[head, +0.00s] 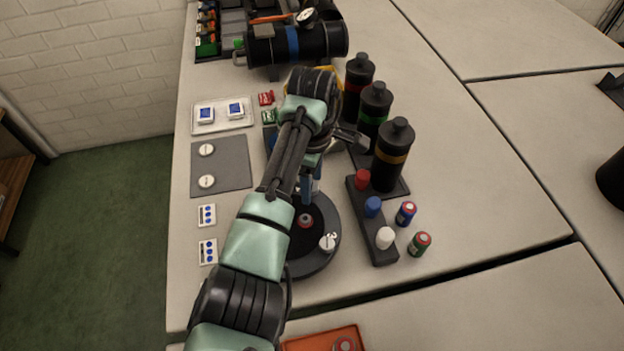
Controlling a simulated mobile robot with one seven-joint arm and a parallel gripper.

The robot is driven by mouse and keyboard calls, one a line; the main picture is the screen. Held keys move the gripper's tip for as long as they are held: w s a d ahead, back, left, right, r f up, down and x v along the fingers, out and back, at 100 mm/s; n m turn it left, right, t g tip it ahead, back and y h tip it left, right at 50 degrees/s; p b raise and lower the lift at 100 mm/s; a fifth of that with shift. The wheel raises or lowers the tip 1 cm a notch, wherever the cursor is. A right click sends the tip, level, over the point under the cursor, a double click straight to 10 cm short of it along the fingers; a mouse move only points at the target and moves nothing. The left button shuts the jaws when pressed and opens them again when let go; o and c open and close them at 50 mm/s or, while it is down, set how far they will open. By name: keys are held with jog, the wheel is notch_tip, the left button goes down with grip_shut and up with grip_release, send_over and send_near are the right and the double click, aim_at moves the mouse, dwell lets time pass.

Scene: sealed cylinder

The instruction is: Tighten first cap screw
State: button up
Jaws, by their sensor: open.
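My arm reaches forward over the table, and my gripper (311,192) points down above a round black base (330,219). My arm hides part of this base. The gripper is open; its fingertips are small and partly hidden, so I cannot tell whether they touch anything. On the base are a small red-and-grey piece (305,221) and a white round piece with a wrench mark (328,242). A black cylinder with a blue band (292,44) lies on its side at the back, with a dial gauge (307,15) behind it. I cannot make out cap screws for certain.
Three black bottles (391,155) stand right of my gripper. A black rack (372,232) holds red, blue and white caps, with two small cans (419,244) beside it. A grey mat (220,167) and white tray (222,115) lie left.

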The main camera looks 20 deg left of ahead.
grip_shut()
dwell(0.3)
